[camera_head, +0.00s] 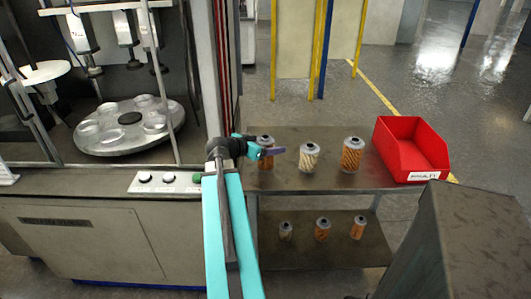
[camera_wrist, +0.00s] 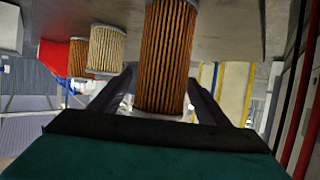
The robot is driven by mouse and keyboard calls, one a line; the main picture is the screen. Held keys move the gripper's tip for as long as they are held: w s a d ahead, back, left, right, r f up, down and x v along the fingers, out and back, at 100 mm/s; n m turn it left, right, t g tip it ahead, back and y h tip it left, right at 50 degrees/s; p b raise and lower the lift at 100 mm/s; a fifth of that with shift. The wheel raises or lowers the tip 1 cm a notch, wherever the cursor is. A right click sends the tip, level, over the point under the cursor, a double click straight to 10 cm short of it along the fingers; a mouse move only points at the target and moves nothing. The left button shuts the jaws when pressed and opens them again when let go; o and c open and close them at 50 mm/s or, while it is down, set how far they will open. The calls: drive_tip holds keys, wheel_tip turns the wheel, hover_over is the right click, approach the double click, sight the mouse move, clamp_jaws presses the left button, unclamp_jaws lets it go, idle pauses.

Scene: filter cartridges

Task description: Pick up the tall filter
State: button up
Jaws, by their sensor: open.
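Three filters stand upright on the upper shelf: a brown pleated one (camera_head: 266,163) at the left, a cream one (camera_head: 309,158) in the middle and an orange-brown one (camera_head: 352,156) at the right. The right one looks the tallest or close to it; the left one is partly hidden by my gripper (camera_head: 268,151). In the upside-down wrist view, the brown filter (camera_wrist: 166,50) appears between the two open fingers of my gripper (camera_wrist: 160,80). I cannot tell whether they touch it. The cream filter (camera_wrist: 107,47) and orange-brown filter (camera_wrist: 79,57) are farther off.
A red bin (camera_head: 392,153) sits at the right end of the upper shelf (camera_head: 330,181). Several smaller filters, such as one (camera_head: 322,230), stand on the lower shelf. A machine with a round turntable (camera_head: 95,143) is at the left. A dark block (camera_head: 455,240) is front right.

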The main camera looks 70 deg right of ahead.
drive_tip(key=shift+x, duration=0.85)
drive_tip(key=shift+c, duration=0.3)
drive_tip(key=c, duration=1.2)
drive_tip(key=shift+o, duration=0.2)
